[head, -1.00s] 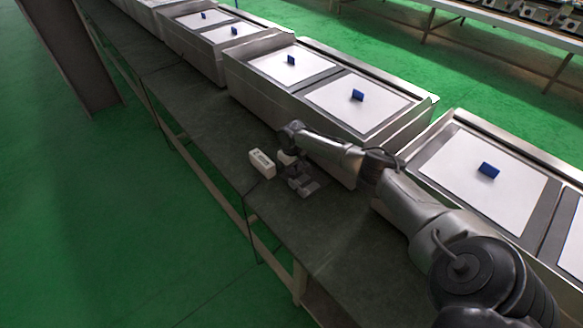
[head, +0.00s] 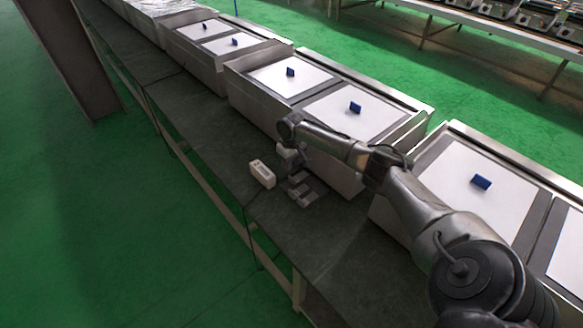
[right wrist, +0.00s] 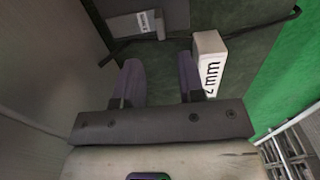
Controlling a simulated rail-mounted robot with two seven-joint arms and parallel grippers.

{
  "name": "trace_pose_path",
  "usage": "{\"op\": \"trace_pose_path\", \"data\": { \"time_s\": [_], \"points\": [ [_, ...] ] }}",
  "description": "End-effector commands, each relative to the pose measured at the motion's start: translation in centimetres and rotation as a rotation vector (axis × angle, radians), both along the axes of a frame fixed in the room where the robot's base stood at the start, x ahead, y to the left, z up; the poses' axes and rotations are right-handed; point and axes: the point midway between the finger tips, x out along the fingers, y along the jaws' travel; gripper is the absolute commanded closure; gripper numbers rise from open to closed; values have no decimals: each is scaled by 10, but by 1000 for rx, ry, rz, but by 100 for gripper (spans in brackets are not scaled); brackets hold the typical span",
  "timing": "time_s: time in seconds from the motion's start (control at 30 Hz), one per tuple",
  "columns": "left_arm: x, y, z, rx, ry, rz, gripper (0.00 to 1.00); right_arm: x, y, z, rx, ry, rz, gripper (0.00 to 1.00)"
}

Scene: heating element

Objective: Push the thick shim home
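A white block marked with "mm" (right wrist: 208,62) stands on the bench beside my right gripper, outside the fingers. It also shows in the head view (head: 262,174) near the bench's floor-side edge. I cannot tell whether it is the thick shim. My right gripper (right wrist: 159,85) points down with its two dark fingers apart and nothing visible between them. A flat grey piece with a pale label (right wrist: 135,26) lies ahead of the fingers. Low grey parts (head: 301,189) show beside the gripper in the head view. My left gripper is out of view.
Steel heating units with white plates and blue tabs (head: 355,107) line the bench (head: 210,135) close beside my right arm. A dark cable (right wrist: 262,27) crosses near the white block. The bench edge drops to a green floor (head: 140,220).

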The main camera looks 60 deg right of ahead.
Motion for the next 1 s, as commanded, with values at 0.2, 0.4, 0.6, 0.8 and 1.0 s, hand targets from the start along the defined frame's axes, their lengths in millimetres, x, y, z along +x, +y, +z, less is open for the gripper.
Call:
{"op": "trace_pose_path", "data": {
  "time_s": [0.2,0.4,0.6,0.8,1.0],
  "points": [
    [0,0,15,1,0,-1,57,0,0,34,0,0,1,64],
    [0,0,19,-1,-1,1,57,0,0,46,0,0,1,64],
    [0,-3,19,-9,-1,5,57,0,0,49,0,0,0,64],
    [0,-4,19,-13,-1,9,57,0,0,48,0,0,0,64],
    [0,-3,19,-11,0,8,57,0,0,48,0,0,0,64]
  ]
}}
